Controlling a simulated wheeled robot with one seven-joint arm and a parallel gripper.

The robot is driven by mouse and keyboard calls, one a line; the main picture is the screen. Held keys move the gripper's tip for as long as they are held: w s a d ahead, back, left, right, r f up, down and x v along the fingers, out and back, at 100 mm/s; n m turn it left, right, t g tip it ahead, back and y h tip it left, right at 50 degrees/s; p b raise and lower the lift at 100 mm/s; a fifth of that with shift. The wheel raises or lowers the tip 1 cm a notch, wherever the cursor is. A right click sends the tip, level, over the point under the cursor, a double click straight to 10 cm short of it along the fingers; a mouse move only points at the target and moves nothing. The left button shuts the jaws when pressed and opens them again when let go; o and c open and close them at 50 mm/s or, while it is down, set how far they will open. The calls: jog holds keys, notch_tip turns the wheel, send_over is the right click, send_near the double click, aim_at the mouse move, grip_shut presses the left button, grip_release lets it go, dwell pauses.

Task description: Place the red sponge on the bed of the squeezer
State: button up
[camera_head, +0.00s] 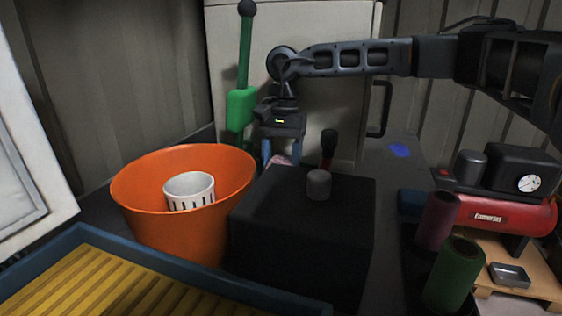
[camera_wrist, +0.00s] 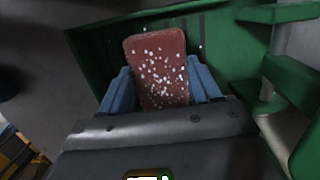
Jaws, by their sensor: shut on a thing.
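The red sponge (camera_wrist: 158,72), speckled with white, is upright between the two blue fingers of my gripper (camera_wrist: 160,88) in the wrist view. My gripper is shut on it. In the head view my gripper (camera_head: 279,150) points down behind the black box, and only a pinkish bit of the sponge (camera_head: 281,160) shows. The green squeezer (camera_head: 240,106) with its raised lever stands just left of my gripper. In the wrist view green squeezer parts (camera_wrist: 230,45) lie behind and right of the sponge. I cannot tell whether the sponge touches the bed.
A black box (camera_head: 300,235) with a grey knob (camera_head: 319,184) stands in front of my gripper. An orange bucket (camera_head: 180,235) holding a white slotted cup (camera_head: 189,189) is to its left. A blue-rimmed yellow tray (camera_head: 130,285) is in front. A red compressor (camera_head: 500,214) is at right.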

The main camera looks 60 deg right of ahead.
aim_at(284, 158)
jog(key=shift+f, duration=0.3)
jog(key=shift+f, duration=0.1)
jog(key=shift+f, duration=0.1)
jog(key=o, duration=0.9)
jog(key=shift+o, duration=0.2)
notch_tip(284, 158, up, 12)
jog(key=d, duration=0.1)
jog(key=shift+d, duration=0.4)
jog(key=shift+w, duration=0.1)
